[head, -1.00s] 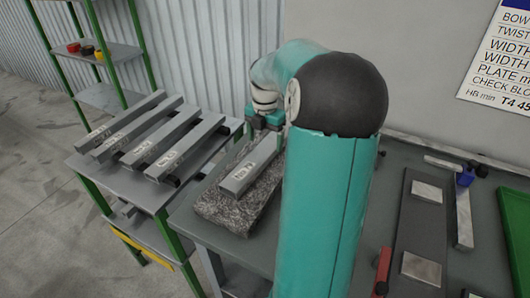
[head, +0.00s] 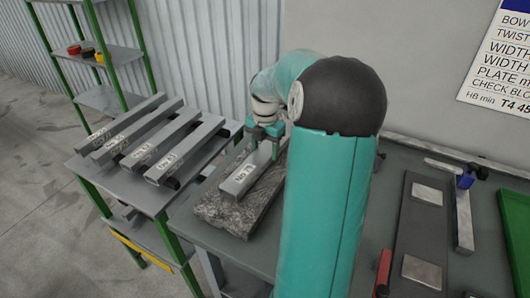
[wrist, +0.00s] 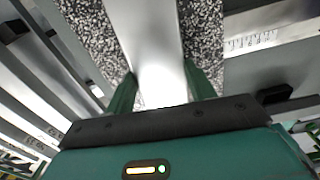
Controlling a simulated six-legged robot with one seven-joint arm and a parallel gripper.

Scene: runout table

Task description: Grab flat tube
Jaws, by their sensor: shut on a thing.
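The flat tube (head: 245,177) is a grey rectangular bar with a handwritten label on its near end. It lies along a speckled grey stone block (head: 213,210) on the table. My gripper (head: 268,133) is at the tube's far part, partly hidden by my arm. In the wrist view, the green fingers of my gripper (wrist: 163,90) stand on either side of the tube (wrist: 155,40) and are shut on it. The speckled surface shows on both sides of the tube.
Several similar labelled tubes (head: 140,128) lie on a rack at the left. A dark plate with pale blocks (head: 423,240), a red clamp (head: 384,266) and a green tray (head: 515,215) are on the table at the right. A wall stands behind.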

